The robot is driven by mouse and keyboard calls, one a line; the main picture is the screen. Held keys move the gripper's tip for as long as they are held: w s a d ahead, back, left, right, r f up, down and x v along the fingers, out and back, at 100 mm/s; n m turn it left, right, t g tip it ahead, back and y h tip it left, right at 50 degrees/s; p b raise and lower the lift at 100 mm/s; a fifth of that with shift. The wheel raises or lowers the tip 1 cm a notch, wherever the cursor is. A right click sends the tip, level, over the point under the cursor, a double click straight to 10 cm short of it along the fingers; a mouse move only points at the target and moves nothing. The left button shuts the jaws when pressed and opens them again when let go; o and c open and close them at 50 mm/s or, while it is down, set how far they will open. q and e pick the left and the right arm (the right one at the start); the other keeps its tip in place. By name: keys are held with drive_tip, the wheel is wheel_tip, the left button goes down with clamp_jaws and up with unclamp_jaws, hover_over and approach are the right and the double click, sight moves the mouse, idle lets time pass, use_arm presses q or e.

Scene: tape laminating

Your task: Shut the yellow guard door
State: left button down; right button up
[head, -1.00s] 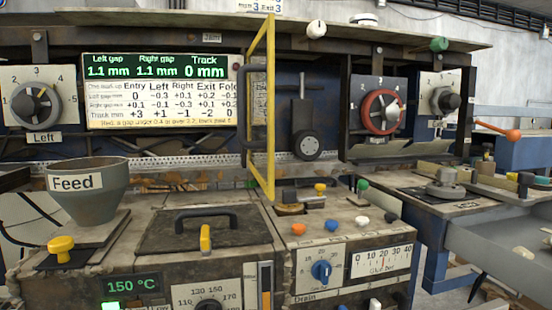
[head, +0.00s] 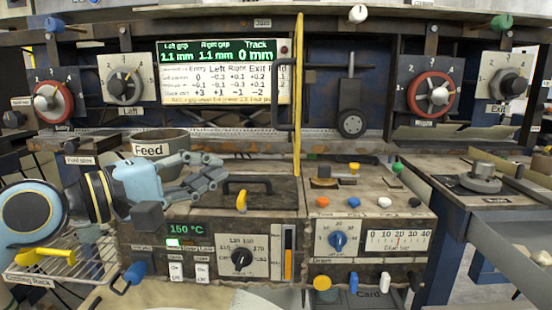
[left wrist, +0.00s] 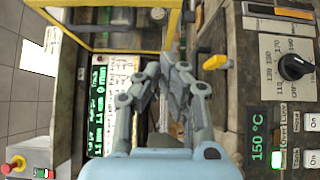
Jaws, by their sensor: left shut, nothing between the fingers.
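The yellow guard door (head: 298,150) stands open in the head view, swung out from the machine and seen almost edge-on. Its dark handle (head: 275,98) is on its left side. Part of the yellow door frame (left wrist: 120,50) crosses the top of the left wrist view. My left gripper (head: 218,172) is shut and empty, in front of the feed funnel (head: 160,140), left of and below the door, apart from it in the head view. Its fingers also show in the left wrist view (left wrist: 165,68). My right gripper is not in view.
A lidded block with a black handle (head: 245,181) and yellow lever (head: 240,197) lies below the door. Right of it are small coloured knobs (head: 353,201). The gap display (head: 218,53) is behind, left of the door. A wire rack (head: 70,270) is at lower left.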

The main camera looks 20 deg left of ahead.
use_arm(q)
drive_tip(key=w+d+p, duration=0.1)
drive_tip(key=w+d, duration=0.7)
drive_tip(key=shift+w, duration=0.2)
drive_tip(key=shift+p, duration=0.35)
